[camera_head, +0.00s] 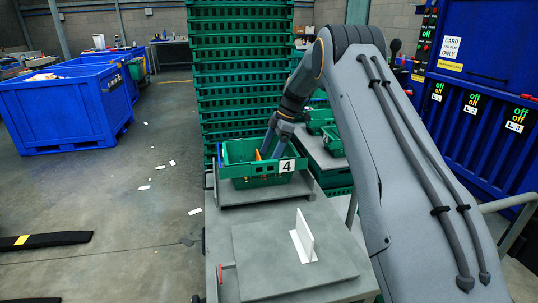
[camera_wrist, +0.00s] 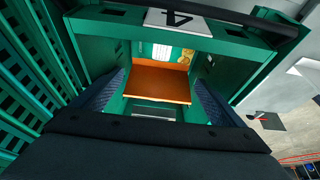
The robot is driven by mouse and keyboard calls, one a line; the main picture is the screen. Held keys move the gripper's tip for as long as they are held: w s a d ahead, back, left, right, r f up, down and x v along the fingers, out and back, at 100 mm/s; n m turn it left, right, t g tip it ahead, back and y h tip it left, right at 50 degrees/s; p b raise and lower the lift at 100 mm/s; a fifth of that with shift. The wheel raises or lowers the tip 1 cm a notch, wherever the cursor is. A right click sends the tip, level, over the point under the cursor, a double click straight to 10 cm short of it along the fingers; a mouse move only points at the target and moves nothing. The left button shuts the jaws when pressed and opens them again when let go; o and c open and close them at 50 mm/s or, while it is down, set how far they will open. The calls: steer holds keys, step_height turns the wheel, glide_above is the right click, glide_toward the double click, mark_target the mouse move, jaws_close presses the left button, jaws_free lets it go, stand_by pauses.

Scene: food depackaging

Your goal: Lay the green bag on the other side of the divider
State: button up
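My gripper (camera_head: 269,151) reaches down into the green crate (camera_head: 258,182) labelled 4. In the wrist view the fingers of my gripper (camera_wrist: 158,95) stand wide apart, with an orange item (camera_wrist: 158,82) in view between them. I cannot tell whether they touch it. I cannot make out a green bag apart from the green crate (camera_wrist: 90,48); the crate walls and my gripper hide much of the inside. The white divider (camera_head: 304,237) stands upright on a grey board (camera_head: 262,270) in front of the crate. Both sides of the divider are empty.
The crate sits on a grey stand (camera_head: 240,195). A tall stack of green crates (camera_head: 240,75) rises behind it. More green crates (camera_head: 331,138) stand at the right behind my arm. A red-handled part (camera_head: 222,270) is at the board's left edge. Blue bins (camera_head: 66,108) stand far left.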

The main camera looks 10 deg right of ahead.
steer(key=shift+r, duration=0.1)
steer(key=shift+r, duration=0.25)
steer(key=b+v, duration=0.3)
steer(key=v, duration=0.9)
steer(key=shift+r, duration=0.25)
